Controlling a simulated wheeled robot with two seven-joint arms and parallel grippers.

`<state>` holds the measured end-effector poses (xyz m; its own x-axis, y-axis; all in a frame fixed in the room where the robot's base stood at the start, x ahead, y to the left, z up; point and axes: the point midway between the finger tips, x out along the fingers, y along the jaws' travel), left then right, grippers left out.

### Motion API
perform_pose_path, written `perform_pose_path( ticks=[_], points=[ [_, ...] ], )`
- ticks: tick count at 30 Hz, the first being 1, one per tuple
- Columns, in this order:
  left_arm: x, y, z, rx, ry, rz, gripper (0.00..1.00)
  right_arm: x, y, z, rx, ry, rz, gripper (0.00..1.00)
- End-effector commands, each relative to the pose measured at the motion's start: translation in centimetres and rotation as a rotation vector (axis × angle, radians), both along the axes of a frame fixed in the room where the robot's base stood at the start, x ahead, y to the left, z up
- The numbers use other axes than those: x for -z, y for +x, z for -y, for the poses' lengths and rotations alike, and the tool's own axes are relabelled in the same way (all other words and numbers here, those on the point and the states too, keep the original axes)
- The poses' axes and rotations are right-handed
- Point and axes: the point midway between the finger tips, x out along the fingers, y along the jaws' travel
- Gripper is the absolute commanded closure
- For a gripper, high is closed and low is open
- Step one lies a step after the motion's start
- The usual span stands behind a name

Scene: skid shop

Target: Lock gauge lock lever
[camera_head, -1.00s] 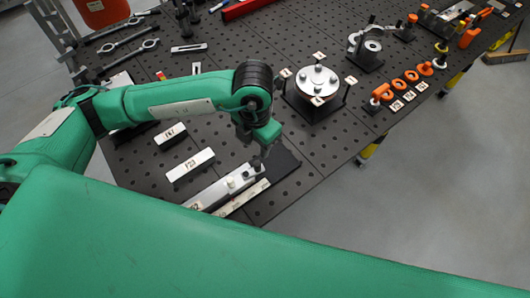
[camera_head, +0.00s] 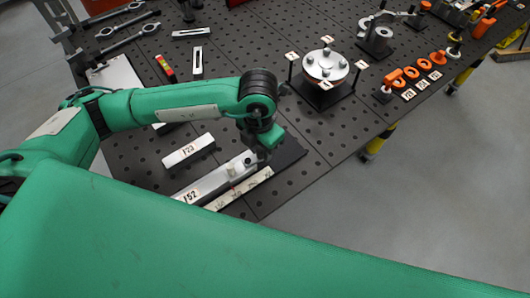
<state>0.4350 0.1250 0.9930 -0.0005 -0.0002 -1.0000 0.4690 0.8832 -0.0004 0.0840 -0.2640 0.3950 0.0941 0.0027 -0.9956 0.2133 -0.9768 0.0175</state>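The gauge is a long silver bar with a label reading 152 (camera_head: 190,197), lying on the table near its front edge. A small pale knob or lever part (camera_head: 232,171) stands on its upper right end; its exact shape is too small to tell. A pale strip with marks (camera_head: 238,190) lies along the gauge's front side. My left gripper (camera_head: 262,156) points down at the gauge's right end, close to the small part. Its dark fingers are small and partly hidden by the wrist, so I cannot tell whether they are open or touch anything. My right gripper is not in view.
A white block labelled 123 (camera_head: 188,150) lies behind the gauge. A round bolted flange (camera_head: 325,65) stands on a black stand at the back right. Several orange rings (camera_head: 411,73) line the right edge. My green body covers the foreground. Bare table (camera_head: 330,125) lies right of the gripper.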

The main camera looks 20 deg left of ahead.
Motion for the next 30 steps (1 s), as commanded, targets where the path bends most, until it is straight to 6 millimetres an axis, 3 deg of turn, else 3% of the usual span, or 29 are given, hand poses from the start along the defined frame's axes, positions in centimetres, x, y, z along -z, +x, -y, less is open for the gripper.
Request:
perform_pose_path(
  ticks=[24,28,30],
  points=[
    [-0.09,0.01,0.00,0.000,0.001,0.000,0.61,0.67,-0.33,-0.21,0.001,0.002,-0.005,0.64],
    [-0.09,0.01,0.00,0.000,0.000,0.000,0.84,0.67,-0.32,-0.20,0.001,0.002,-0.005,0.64],
    [-0.09,0.01,0.00,0.000,0.000,0.000,0.89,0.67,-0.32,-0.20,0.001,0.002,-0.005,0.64]
  ],
)
